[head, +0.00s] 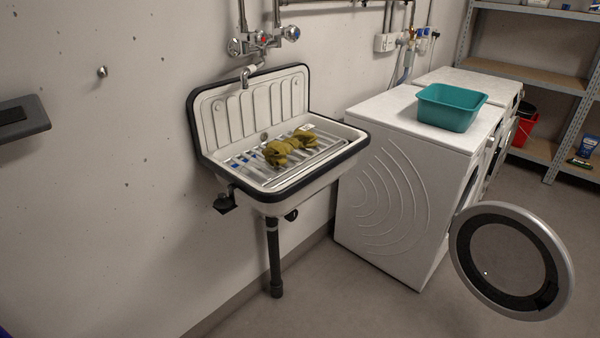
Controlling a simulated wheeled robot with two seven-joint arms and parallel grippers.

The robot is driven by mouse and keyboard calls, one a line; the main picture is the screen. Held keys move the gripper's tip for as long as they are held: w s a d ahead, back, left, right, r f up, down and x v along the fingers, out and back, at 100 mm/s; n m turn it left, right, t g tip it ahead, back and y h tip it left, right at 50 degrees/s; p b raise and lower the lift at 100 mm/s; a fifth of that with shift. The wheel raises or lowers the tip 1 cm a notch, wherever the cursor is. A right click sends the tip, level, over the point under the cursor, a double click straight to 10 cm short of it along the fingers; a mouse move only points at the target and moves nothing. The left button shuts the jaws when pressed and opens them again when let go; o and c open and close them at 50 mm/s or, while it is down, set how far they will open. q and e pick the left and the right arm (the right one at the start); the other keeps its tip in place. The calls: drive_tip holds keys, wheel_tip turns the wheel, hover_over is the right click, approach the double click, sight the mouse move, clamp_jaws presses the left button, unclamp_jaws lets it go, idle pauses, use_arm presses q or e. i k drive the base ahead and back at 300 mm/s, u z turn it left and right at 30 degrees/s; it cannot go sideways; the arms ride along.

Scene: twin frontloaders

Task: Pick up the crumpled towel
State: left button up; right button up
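A crumpled olive-yellow cloth, which looks like the towel (288,147), lies in a bunched heap on the metal rack (262,172) over the basin of the wall sink (325,164). A small pale patch shows at its back right end. The cloth sits under and a little to the right of the tap (247,75), apart from it. Neither of my grippers is in view.
A white front-loader (395,185) stands right of the sink with a teal tub (452,107) on top. Its round door (467,262) hangs open. A second machine (455,78) and metal shelves (530,70) are behind. A dark grey object (30,117) juts in at left.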

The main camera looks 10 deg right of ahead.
sight(276, 152)
drive_tip(key=z, duration=0.85)
drive_tip(key=i, duration=1.05)
drive_tip(key=u, duration=0.45)
